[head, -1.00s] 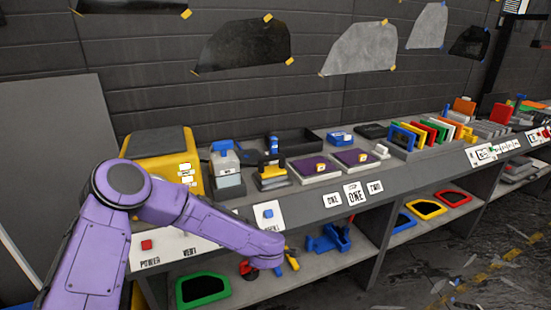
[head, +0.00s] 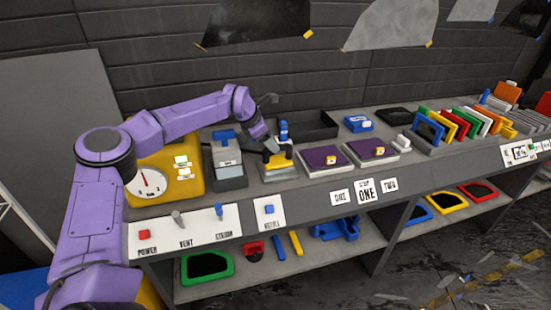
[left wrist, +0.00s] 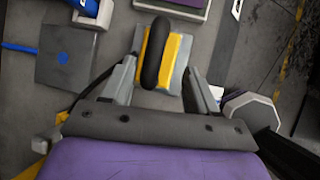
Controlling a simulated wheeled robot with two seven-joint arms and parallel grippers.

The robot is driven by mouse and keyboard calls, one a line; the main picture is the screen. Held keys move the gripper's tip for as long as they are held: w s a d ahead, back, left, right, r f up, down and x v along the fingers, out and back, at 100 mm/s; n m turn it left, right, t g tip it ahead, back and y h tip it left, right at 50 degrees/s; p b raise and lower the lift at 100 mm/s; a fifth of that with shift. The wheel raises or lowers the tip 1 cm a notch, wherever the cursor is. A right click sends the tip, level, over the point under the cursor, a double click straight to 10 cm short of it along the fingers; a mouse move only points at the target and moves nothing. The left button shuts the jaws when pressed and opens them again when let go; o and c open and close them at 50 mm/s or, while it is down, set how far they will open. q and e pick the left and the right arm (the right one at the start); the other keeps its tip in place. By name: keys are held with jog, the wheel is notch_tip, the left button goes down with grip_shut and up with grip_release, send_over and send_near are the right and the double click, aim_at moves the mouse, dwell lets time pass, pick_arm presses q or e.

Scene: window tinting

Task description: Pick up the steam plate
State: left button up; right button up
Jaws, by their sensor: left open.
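The steam plate, a yellow block with a thick black handle (left wrist: 155,52), sits on a pale grey base on the bench. In the head view its yellow body (head: 279,161) shows just below my left gripper (head: 271,148). In the left wrist view my left gripper (left wrist: 162,84) is open, with one finger on each side of the plate and its handle. The fingers look apart from the handle; I cannot tell how far above it they are. My right gripper is not in view.
A grey unit with a blue top (head: 228,158) stands close left of the plate, and a purple pad (head: 325,160) close right. A blue-topped bottle (head: 283,130) and a dark tray (head: 318,125) stand behind. The yellow machine (head: 165,185) is further left.

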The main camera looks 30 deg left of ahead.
pick_arm(q)
send_over(278, 157)
jog(key=s, duration=0.2)
jog(key=f, duration=0.3)
jog(key=f+p, duration=0.1)
jog(key=shift+w+d+f, duration=0.2)
jog(key=shift+w+d, duration=0.05)
jog(key=shift+s+a+r, duration=0.1)
jog(key=shift+s+r, duration=0.1)
jog(key=shift+s, duration=0.1)
jog(key=shift+s+r, duration=0.15)
jog(key=shift+s, duration=0.1)
jog(key=c, duration=0.4)
grip_shut()
jog(key=shift+w, duration=0.1)
jog(key=shift+f, duration=0.3)
